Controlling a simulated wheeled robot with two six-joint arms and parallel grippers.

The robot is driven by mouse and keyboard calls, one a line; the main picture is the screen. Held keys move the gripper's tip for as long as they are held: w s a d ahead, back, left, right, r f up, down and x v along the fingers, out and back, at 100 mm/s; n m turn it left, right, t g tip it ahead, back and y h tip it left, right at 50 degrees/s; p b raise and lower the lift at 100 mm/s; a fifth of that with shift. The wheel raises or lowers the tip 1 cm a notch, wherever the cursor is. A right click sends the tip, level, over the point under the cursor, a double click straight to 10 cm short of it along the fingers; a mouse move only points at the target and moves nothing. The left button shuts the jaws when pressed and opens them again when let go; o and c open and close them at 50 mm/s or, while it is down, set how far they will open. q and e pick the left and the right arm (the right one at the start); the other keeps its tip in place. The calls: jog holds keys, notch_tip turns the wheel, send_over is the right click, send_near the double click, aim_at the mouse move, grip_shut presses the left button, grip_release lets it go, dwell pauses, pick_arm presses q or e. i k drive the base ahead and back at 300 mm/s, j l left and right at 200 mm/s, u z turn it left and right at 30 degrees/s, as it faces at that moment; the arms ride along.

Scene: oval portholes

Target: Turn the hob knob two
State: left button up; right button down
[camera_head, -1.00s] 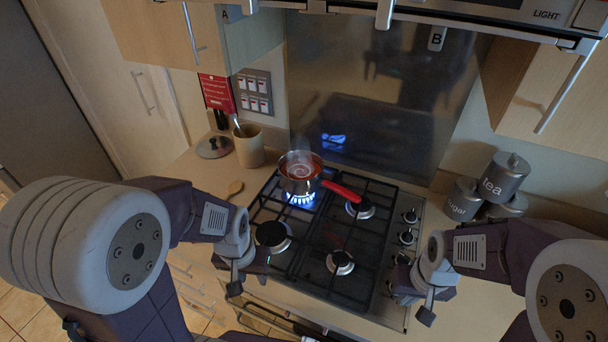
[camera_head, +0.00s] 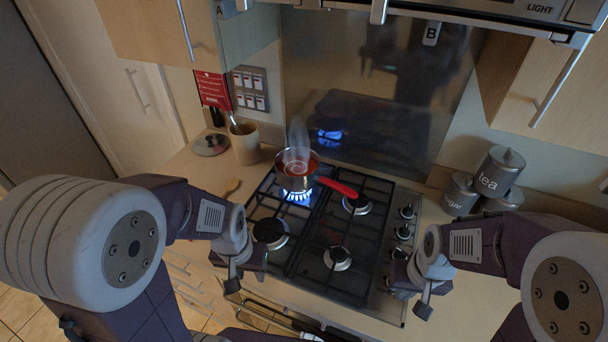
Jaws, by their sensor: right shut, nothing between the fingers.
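The hob (camera_head: 318,275) has a column of black knobs along its right side. The far knob (camera_head: 406,211), a second knob (camera_head: 402,232) and a third knob (camera_head: 399,253) show; I cannot tell how they are numbered. My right gripper (camera_head: 413,297) is shut and empty, over the hob's near right corner and nearer to me than these knobs; it may hide another knob. My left gripper (camera_head: 245,280) is at the hob's near left corner; its fingers are too unclear to tell. A pan (camera_head: 296,181) with a red handle stands steaming on the back left burner, which burns blue.
The back right burner (camera_head: 357,204) and front right burner (camera_head: 337,258) show no flame. Labelled canisters (camera_head: 498,172) stand right of the hob. A cooker hood (camera_head: 480,12) hangs above.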

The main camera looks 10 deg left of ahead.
aim_at(399, 253)
jog(key=z, duration=0.85)
